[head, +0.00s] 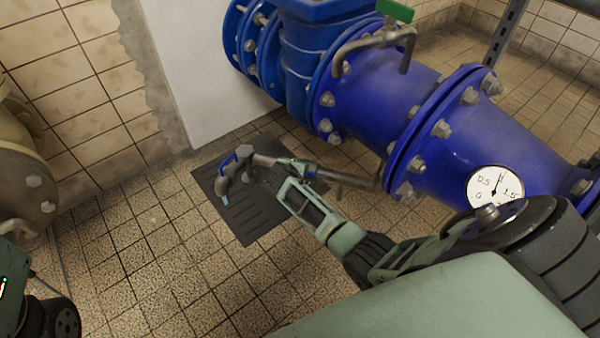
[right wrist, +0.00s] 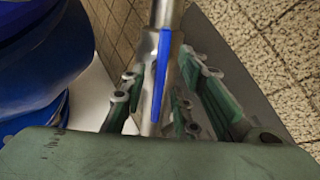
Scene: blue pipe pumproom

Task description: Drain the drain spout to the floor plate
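The drain spout (head: 237,168) is a grey metal tap with a blue handle, at the end of a thin side pipe from the blue main pipe. It hangs over the dark floor plate (head: 262,217), with a light blue spot at its mouth. My right gripper (head: 290,172) is at the thin pipe, just right of the spout. In the right wrist view, its green fingers (right wrist: 158,85) stand on both sides of the metal pipe, with a blue lever (right wrist: 162,75) between them. Gaps show beside the pipe; no firm grip is visible. My left gripper is out of view.
The large blue flanged pipe (head: 375,95) fills the upper right, with a green-handled valve (head: 395,12) on top and a round gauge (head: 495,189). A beige flange (head: 25,175) stands at the left edge.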

